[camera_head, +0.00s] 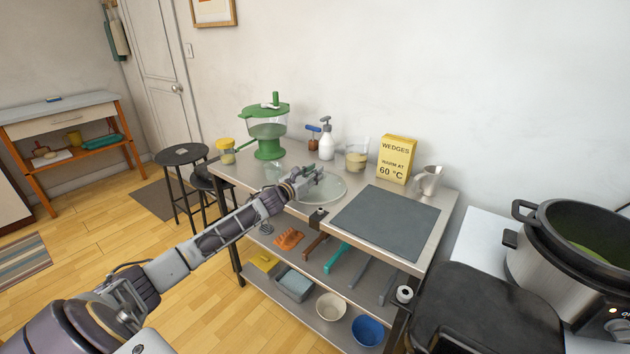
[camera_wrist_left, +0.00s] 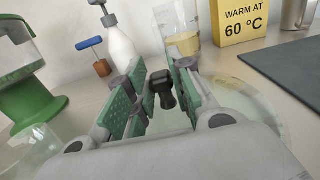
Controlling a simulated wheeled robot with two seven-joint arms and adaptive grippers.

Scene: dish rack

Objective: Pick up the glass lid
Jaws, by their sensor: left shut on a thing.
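The glass lid (camera_head: 333,190) is a clear round disc at the middle of the metal table, left of the dark grey mat. Its clear edge also shows in the left wrist view (camera_wrist_left: 250,100). My left gripper (camera_head: 312,174) is over the lid's centre, with its green pads on either side of the dark lid knob (camera_wrist_left: 161,88). The gripper is shut on the knob. I cannot tell whether the lid rests on the table or is slightly raised. My right gripper is out of view.
The dark mat (camera_head: 385,222) lies right of the lid. A large cooker (camera_head: 560,255) is at far right.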

